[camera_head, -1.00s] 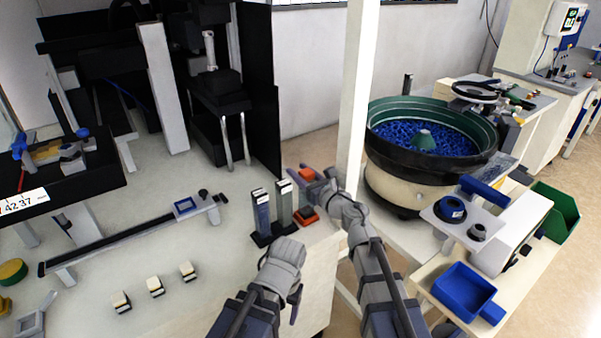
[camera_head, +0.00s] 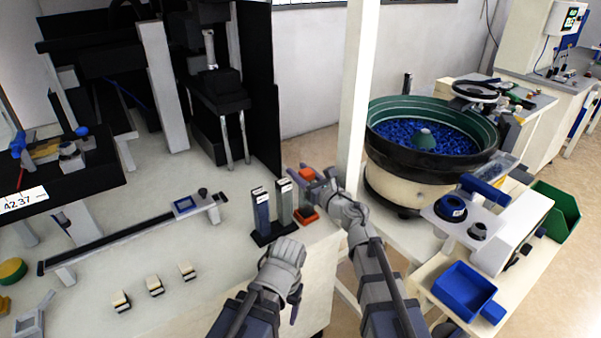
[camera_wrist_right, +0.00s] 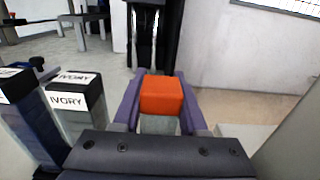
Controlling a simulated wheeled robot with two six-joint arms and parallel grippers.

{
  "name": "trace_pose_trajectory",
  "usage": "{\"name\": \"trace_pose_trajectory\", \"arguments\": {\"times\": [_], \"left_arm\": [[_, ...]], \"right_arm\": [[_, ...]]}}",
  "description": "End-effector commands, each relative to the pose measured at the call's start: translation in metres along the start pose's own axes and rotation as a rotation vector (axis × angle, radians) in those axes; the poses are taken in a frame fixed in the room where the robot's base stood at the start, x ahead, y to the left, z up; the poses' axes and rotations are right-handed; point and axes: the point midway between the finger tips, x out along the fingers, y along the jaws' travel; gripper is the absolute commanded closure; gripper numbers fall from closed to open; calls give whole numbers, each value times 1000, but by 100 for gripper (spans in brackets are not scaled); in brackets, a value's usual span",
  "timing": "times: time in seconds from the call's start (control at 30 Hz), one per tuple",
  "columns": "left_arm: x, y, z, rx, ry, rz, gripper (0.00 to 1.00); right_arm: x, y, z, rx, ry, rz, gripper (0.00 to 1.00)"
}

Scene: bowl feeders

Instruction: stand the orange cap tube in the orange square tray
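The orange cap tube (camera_head: 307,174) is upright, with its orange cap between the fingers of my right gripper (camera_head: 306,172). In the right wrist view the orange cap (camera_wrist_right: 161,95) fills the gap between the two purple fingers (camera_wrist_right: 160,100), which look shut on it. The orange square tray (camera_head: 308,217) is on the table corner below the tube. The tube's lower end is partly hidden, so I cannot tell whether it touches the tray. My left gripper (camera_head: 294,300) is low near the table's front edge, its fingers mostly hidden behind its wrist.
A blue tube (camera_head: 261,212) and a grey tube (camera_head: 284,203) stand in dark trays left of the orange one; the wrist view shows IVORY labels (camera_wrist_right: 67,101). A white post (camera_head: 357,100) rises close behind my right gripper. Several small blocks (camera_head: 154,286) lie front left.

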Motion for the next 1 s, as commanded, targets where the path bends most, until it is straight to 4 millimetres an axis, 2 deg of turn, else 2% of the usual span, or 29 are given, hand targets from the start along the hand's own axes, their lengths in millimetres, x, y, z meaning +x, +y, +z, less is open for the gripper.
{"name": "trace_pose_trajectory", "arguments": {"times": [0.03, 0.33, 0.73, 0.87, 1.0], "left_arm": [[0, 0, 0, 0, 0, 0, 31], [0, 0, 0, 0, 0, 0, 31], [0, 0, 0, 0, 0, 0, 31], [0, 0, 0, 0, 0, 0, 31], [0, 0, 0, 0, 0, 0, 31]], "right_arm": [[0, 0, 0, 0, 0, 0, 57], [0, 0, 0, 0, 0, 0, 23], [-7, 0, 0, 0, 0, 0, 23], [-21, 1, 0, 0, 0, -2, 23], [-44, 1, 0, 0, 0, -2, 23]]}}
